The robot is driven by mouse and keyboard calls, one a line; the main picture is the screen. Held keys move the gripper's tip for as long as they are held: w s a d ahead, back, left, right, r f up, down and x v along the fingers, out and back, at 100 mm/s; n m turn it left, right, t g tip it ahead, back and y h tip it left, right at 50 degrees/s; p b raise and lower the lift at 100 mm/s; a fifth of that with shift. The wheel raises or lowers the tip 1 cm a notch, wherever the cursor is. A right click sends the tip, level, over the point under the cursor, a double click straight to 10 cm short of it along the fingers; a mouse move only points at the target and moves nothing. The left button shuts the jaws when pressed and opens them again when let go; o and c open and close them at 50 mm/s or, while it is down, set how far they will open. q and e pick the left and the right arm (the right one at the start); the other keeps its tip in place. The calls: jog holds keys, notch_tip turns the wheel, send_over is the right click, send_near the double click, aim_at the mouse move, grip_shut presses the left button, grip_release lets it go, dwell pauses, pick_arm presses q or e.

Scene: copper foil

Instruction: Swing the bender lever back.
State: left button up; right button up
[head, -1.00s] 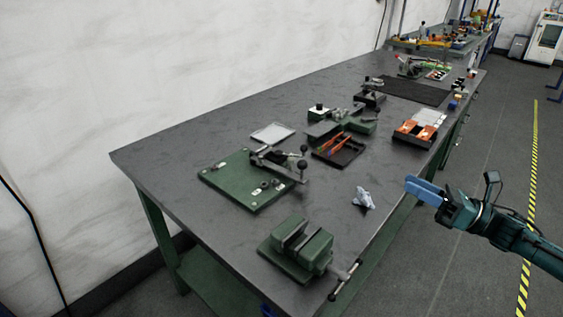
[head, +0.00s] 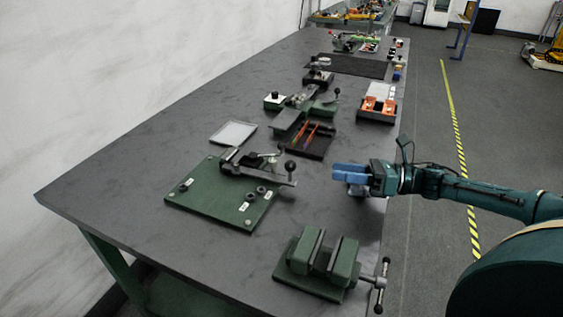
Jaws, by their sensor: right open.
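The bender (head: 221,197) is a green plate on the bench with a metal mechanism along its far side. A grey metal bar reaches to the right from it, and a black ball knob (head: 290,166) stands at its right end; I take this to be the lever. My right gripper (head: 337,172) has blue fingers and is open, a short way right of the knob, apart from it and over the bench's right edge area. Its finger gap is hard to see from this side. My left gripper is not in view.
A green vise (head: 318,262) with a metal handle stands in front, near the bench's right edge. A dark tray (head: 305,143) with red-handled tools and a pale flat plate (head: 233,133) lie beyond the bender.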

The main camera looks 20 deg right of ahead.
aim_at(290, 165)
jog(key=p+x, duration=0.2)
jog(key=x, duration=1)
jog(key=shift+w+a, duration=0.15)
jog(key=shift+a, duration=0.05)
grip_shut()
